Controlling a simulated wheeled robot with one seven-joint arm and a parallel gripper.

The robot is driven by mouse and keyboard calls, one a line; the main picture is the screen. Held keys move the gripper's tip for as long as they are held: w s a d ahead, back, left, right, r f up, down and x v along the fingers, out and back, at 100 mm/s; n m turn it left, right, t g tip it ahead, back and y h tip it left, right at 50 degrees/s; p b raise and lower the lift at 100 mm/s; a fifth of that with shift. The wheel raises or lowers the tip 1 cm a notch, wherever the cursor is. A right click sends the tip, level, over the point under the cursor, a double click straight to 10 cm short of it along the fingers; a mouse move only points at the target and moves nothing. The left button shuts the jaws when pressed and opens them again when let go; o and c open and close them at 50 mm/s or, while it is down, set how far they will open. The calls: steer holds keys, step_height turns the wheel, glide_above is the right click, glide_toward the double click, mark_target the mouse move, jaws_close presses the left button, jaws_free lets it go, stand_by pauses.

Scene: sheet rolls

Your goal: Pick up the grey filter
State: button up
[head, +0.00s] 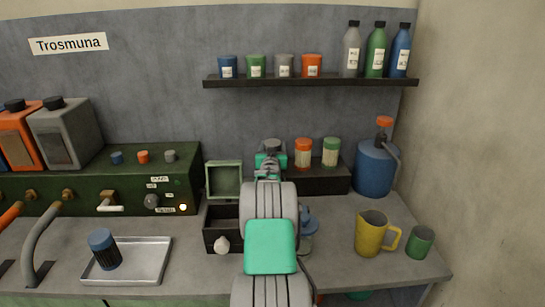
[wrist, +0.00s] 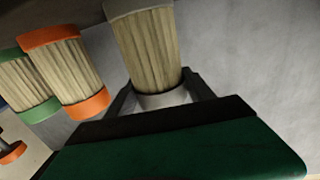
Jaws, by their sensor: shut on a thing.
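The grey filter (wrist: 148,50) has pale pleated sides and grey end caps. My gripper (wrist: 162,95) is shut on it near one end cap, a finger on each side in the wrist view. In the head view only the filter's grey top (head: 272,145) shows above my green gripper (head: 270,160); my arm hides the rest. I cannot tell whether its base touches the dark stand (head: 325,180). An orange-capped filter (head: 303,153) and a green-capped filter (head: 331,151) stand upright on that stand to the right, apart from it.
A blue jug (head: 375,170) with an orange top stands right of the stand. A yellow mug (head: 370,235) and a green cup (head: 420,242) are at the front right. An open dark drawer or box (head: 220,240) is left of my arm. A shelf (head: 310,82) with jars and bottles hangs above.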

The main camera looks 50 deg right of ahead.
steer(key=c, duration=0.5)
steer(key=shift+r, duration=0.1)
steer(key=shift+r, duration=0.1)
